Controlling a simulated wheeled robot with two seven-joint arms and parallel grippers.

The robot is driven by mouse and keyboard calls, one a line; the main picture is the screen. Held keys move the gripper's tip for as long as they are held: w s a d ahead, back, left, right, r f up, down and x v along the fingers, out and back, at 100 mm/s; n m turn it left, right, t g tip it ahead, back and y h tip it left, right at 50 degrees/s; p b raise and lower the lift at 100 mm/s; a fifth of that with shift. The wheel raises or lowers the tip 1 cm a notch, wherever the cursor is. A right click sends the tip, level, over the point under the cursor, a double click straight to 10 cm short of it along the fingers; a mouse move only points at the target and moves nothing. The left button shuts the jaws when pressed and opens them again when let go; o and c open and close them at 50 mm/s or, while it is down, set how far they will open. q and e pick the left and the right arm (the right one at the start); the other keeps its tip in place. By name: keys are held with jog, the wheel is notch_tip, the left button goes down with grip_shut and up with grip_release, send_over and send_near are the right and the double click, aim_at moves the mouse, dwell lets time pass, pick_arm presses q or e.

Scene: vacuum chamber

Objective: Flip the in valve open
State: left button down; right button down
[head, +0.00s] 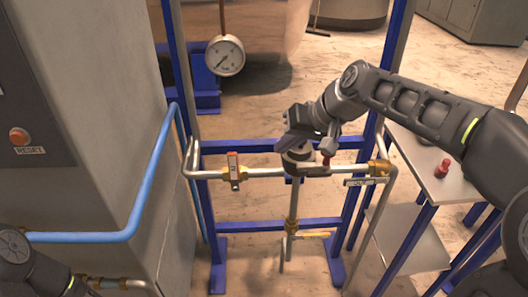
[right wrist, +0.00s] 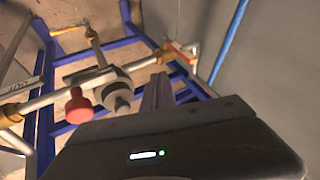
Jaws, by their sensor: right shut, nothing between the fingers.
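A valve with an orange handle (head: 233,166) sits on the left part of the horizontal pipe (head: 265,173), its handle upright across the pipe. It appears to be the in valve, but I cannot read its label. It also shows at the top of the right wrist view (right wrist: 181,54). My right gripper (head: 298,152) is shut and empty over the middle of the pipe, to the right of the orange handle and apart from it. It hides part of the central fitting. A red knob (head: 325,160) sits right of the gripper; it is large in the right wrist view (right wrist: 79,105).
A brass fitting (head: 380,168) and a label plate (head: 366,181), seemingly reading OUT, are at the pipe's right end. Blue frame posts (head: 370,130) flank the pipes. A yellow lever (head: 312,235) is below. A gauge (head: 225,55) hangs behind; a grey cabinet (head: 90,120) stands left.

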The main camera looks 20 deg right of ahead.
jog(key=p, duration=0.1)
send_near(234, 173)
jog(key=w+d+f, duration=0.3)
jog(key=d+f, duration=0.1)
jog(key=shift+w+a+r+p, duration=0.15)
jog(key=shift+a+p, duration=0.15)
jog(key=shift+a, duration=0.7)
jog(key=shift+w+a+p, duration=0.15)
jog(key=shift+a+p, duration=0.15)
jog(key=shift+a, duration=0.75)
jog(key=shift+r, duration=0.1)
